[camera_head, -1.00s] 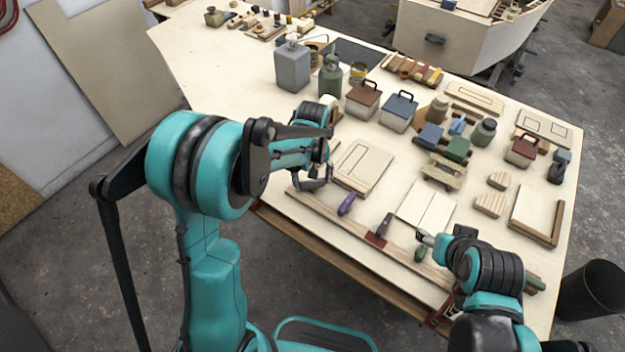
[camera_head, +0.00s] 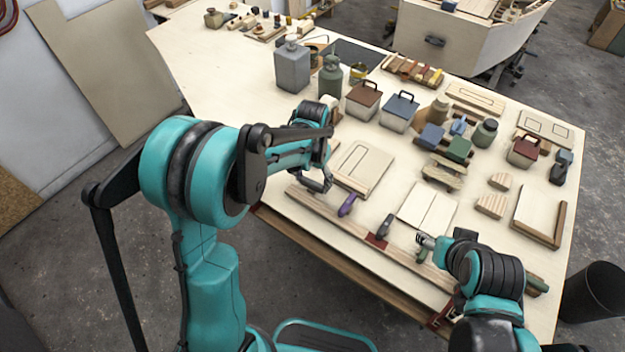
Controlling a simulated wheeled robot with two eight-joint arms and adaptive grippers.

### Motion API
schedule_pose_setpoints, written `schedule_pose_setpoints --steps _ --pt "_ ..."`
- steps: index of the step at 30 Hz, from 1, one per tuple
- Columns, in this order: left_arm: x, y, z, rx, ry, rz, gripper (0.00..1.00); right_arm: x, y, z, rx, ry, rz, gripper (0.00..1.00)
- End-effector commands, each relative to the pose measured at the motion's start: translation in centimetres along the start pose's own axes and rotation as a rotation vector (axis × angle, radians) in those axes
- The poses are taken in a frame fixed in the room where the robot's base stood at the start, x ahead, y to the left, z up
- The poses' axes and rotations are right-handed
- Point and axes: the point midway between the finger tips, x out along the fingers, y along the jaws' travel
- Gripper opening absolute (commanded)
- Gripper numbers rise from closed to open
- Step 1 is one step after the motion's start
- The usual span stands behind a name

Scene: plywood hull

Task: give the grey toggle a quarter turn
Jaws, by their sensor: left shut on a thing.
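My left gripper (camera_head: 316,184) is at the left part of the wooden rail along the bench's front edge. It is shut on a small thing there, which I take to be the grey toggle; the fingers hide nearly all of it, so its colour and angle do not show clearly. A purple toggle (camera_head: 347,204) and a dark toggle (camera_head: 385,226) stand along the same rail to the right, clear of the gripper. My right gripper (camera_head: 426,241) is over the rail further right, small in view; I cannot tell whether it is open.
A flat board with a slot (camera_head: 362,167) lies just behind the purple toggle. Pale panels (camera_head: 427,205) lie further right. Grey (camera_head: 292,67) and green canisters (camera_head: 330,78) and lidded boxes (camera_head: 399,110) stand behind.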

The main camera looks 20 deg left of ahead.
Motion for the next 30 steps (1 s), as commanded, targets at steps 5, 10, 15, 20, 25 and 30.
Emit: schedule_pose_setpoints --steps 5,10,15,20,25,30 --pt "0.01 0.0 0.01 0.034 0.0 0.0 0.4 0.04 0.0 0.03 0.0 0.0 0.0 0.59" --pt "0.0 0.0 0.01 0.043 0.0 0.0 0.4 0.04 0.0 0.03 0.0 0.0 0.0 0.59" --pt "0.0 0.0 0.0 0.043 0.0 0.0 0.4 0.04 0.0 0.03 0.0 0.0 0.0 0.59" --pt "0.0 0.0 0.0 0.043 0.0 0.0 0.79 0.04 0.0 0.03 0.0 0.0 0.0 0.59" --pt "0.0 0.0 0.0 0.042 0.0 0.0 0.9 0.04 0.0 0.03 0.0 0.0 0.0 0.59" --pt "-0.02 0.0 0.0 0.042 0.0 0.0 0.9 0.04 0.0 0.03 0.0 0.0 0.0 0.59"
